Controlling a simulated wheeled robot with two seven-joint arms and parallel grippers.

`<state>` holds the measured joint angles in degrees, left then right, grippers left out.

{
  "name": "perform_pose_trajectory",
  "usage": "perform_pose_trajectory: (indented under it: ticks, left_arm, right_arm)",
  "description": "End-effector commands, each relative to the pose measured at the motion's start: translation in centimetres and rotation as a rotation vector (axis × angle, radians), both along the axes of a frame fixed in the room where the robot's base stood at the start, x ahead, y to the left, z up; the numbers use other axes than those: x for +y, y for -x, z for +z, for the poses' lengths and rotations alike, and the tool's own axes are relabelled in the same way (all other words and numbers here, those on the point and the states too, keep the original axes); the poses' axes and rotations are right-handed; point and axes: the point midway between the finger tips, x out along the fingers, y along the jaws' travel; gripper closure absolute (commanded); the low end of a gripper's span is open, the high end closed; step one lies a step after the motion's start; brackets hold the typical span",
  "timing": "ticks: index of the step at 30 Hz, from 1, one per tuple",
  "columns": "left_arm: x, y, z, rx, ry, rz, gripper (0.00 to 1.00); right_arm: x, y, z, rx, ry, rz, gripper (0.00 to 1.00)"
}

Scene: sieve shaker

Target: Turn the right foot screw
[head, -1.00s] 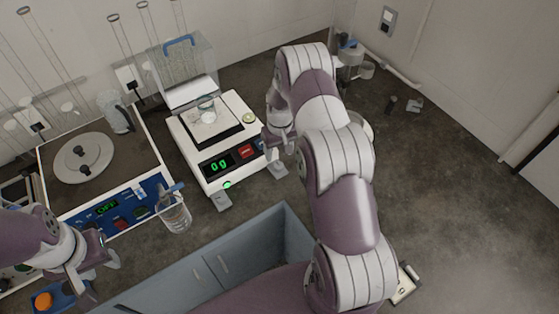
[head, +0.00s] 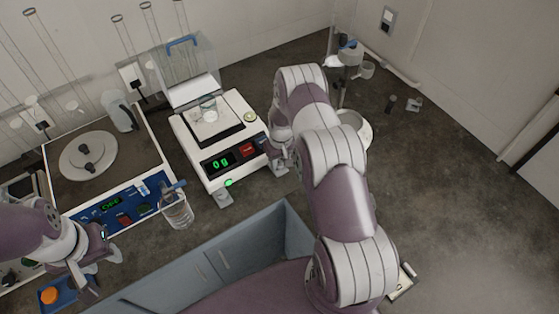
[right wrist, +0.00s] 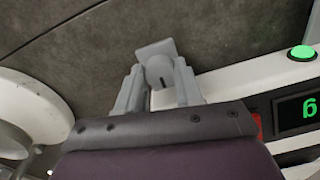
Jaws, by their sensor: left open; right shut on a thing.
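The white balance (head: 217,178) stands on the dark bench with a lit green display. Its right foot screw (head: 279,169) sits at the front right corner, partly hidden by my right gripper. In the right wrist view the foot screw (right wrist: 159,71) is a grey slotted knob on a square pad, between the two fingers. My right gripper (right wrist: 160,85) is shut on it. The left foot screw (head: 224,197) is at the front left corner, untouched. My left gripper (head: 99,262) is open and empty at the lower left, away from the balance.
A glass beaker (head: 177,208) stands left of the balance's front. A blue-fronted device with a round plate (head: 88,156) is at the left. A clear draft cover (head: 185,70) stands behind the balance. A white bowl (head: 362,128) lies behind my right arm. The bench at the right is mostly free.

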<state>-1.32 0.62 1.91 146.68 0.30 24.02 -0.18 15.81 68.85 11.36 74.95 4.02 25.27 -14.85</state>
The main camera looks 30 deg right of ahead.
Motion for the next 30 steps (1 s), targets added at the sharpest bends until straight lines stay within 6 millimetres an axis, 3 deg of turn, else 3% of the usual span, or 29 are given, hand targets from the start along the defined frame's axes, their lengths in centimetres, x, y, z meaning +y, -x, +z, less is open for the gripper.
perform_pose_trajectory:
  ticks: [8,30]
  left_arm:
    - [0.0,0.0,-1.0,0.000,0.000,0.000,0.57]
    - [0.0,0.0,-4.6,0.000,0.000,0.000,0.57]
  right_arm:
    - [0.0,-0.1,-0.2,-0.002,0.000,-0.081,0.95]
    - [0.0,-0.1,-0.1,-0.005,0.000,-0.600,0.95]
